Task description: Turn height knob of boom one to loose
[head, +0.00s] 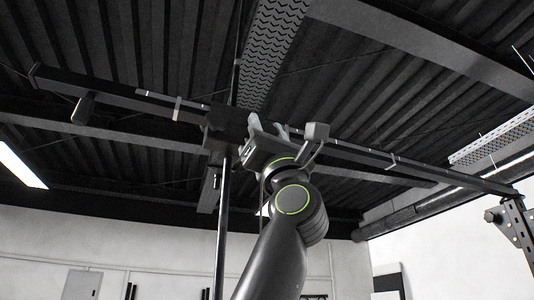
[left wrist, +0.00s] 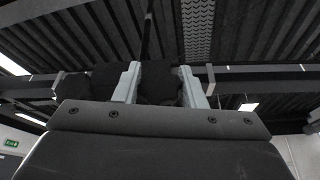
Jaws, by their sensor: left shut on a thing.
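Boom one (head: 150,104) is a long dark bar running across the head view under the ceiling. It meets a dark vertical pole (head: 222,215) at a black clamp block (head: 222,128). My left gripper (head: 268,128) is raised against the right side of this block. In the left wrist view its two pale fingers (left wrist: 160,88) stand on either side of a dark knob (left wrist: 158,82), shut on it. The knob is the height knob by its place at the clamp; in the head view the gripper hides it. Its turn angle cannot be told. My right gripper is not in view.
A dark weight (head: 83,109) hangs at the boom's left end. A perforated upright stand (head: 517,232) is at the far right. Ceiling beams and a lit lamp (head: 18,166) are overhead.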

